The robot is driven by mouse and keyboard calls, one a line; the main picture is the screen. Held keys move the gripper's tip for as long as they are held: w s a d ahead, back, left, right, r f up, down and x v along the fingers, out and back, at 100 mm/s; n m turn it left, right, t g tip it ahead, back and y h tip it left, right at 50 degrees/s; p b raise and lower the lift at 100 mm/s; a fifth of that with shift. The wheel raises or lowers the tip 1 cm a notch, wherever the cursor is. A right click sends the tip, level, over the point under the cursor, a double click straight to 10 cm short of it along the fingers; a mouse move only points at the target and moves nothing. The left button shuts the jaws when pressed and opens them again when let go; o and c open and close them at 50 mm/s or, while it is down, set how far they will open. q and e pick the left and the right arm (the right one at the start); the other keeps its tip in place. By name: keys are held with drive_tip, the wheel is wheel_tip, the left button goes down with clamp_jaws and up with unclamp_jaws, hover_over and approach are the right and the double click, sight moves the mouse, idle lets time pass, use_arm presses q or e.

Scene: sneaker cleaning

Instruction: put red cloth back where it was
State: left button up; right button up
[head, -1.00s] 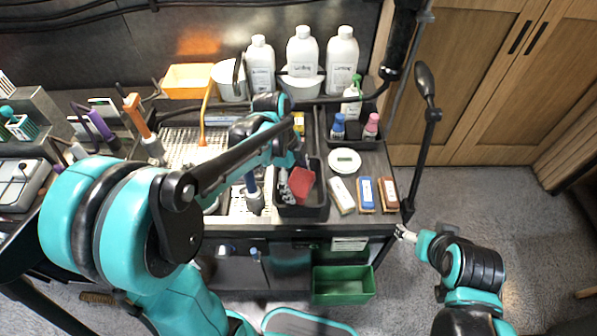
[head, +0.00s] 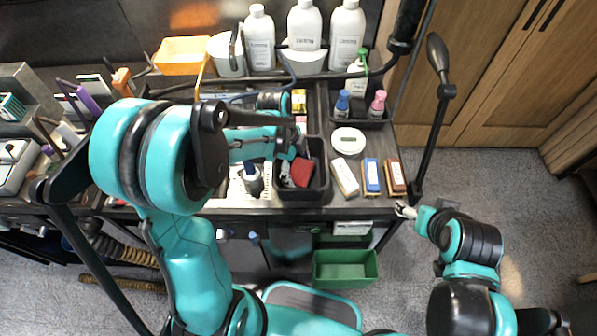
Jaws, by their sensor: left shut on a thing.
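The red cloth (head: 302,173) shows in the head view inside the black bin (head: 318,190) at the middle of the bench's front part. My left gripper (head: 294,156) reaches down over the bin from the left and is shut on the cloth. My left arm and gripper hide part of the bin's back and the contact with the cloth. My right gripper (head: 405,210) is low at the bench's right front corner, away from the cloth. Its fingers are too small to tell whether they are open.
Right of the bin lie a white brush (head: 345,177), a blue brush (head: 371,176) and a brown brush (head: 395,177). A white round dish (head: 348,141) sits behind them. White bottles (head: 304,25) stand at the back. A green crate (head: 345,268) is below the bench's front.

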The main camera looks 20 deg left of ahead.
use_arm(q)
drive_tip(key=o, duration=0.9)
drive_tip(key=shift+f, duration=0.1)
drive_tip(key=shift+c, duration=0.2)
drive_tip(key=shift+r, duration=0.55)
drive_tip(key=p+v, duration=0.3)
drive_tip(key=v, duration=0.8)
drive_tip(key=shift+p, duration=0.35)
drive_tip(key=shift+s+a, duration=0.1)
